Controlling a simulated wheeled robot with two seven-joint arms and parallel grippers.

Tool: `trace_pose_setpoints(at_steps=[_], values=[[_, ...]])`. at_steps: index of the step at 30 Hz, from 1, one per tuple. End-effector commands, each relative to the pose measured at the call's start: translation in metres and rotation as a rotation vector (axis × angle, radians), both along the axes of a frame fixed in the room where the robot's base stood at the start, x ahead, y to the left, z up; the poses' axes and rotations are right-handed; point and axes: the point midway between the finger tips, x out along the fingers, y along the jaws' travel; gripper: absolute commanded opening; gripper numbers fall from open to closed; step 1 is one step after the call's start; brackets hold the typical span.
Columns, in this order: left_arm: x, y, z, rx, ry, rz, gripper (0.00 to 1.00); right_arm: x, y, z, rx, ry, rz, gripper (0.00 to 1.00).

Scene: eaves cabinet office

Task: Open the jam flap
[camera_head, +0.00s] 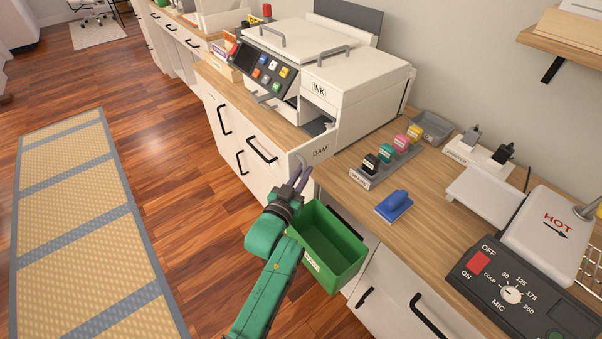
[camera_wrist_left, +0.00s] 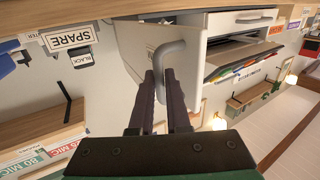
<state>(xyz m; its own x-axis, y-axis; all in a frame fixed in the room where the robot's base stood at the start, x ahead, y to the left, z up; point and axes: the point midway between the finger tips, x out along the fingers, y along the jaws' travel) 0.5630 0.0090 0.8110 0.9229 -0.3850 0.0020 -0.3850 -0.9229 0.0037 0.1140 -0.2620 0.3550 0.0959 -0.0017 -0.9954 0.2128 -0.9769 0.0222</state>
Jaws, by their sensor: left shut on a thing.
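The white copier (camera_head: 355,85) stands on the wooden counter, with the label INK above and JAM below on its near side. The jam flap (camera_head: 322,151) is the pale upright panel with the JAM label; whether a gap shows along its edge I cannot tell. My left gripper (camera_head: 299,178) is in front of this panel. In the left wrist view its two dark fingers (camera_wrist_left: 163,90) are shut around the grey bent handle (camera_wrist_left: 170,48) on the white panel (camera_wrist_left: 133,50). The head view hides most of the handle behind the fingers. My right gripper is not in view.
A green bin (camera_head: 330,245) hangs at the counter front, close beside my left wrist.

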Motion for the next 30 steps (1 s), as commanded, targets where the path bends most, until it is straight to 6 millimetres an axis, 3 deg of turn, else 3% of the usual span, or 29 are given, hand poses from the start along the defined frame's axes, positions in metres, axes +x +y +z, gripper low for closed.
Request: trace_pose_setpoints(at_steps=[8, 9, 10, 11, 23, 26, 30], values=[[0.001, -0.002, 0.007, -0.004, -0.013, -0.003, 0.0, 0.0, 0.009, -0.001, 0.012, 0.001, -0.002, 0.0], [0.001, -0.002, 0.006, -0.004, -0.013, -0.003, 0.3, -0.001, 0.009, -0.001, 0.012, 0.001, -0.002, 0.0], [0.001, -0.002, 0.006, -0.004, -0.012, -0.003, 0.41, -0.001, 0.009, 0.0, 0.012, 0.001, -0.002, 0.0], [0.001, -0.002, 0.006, -0.004, -0.011, -0.003, 0.44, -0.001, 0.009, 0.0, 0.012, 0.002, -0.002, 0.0], [-0.006, 0.003, 0.001, -0.001, -0.003, 0.0, 0.44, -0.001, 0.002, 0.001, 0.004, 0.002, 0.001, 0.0], [-0.02, 0.008, 0.0, -0.001, -0.001, 0.0, 0.44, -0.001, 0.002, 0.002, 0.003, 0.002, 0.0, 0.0], [-0.053, 0.021, 0.0, -0.001, 0.0, -0.001, 0.44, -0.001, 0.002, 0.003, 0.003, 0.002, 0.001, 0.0]])
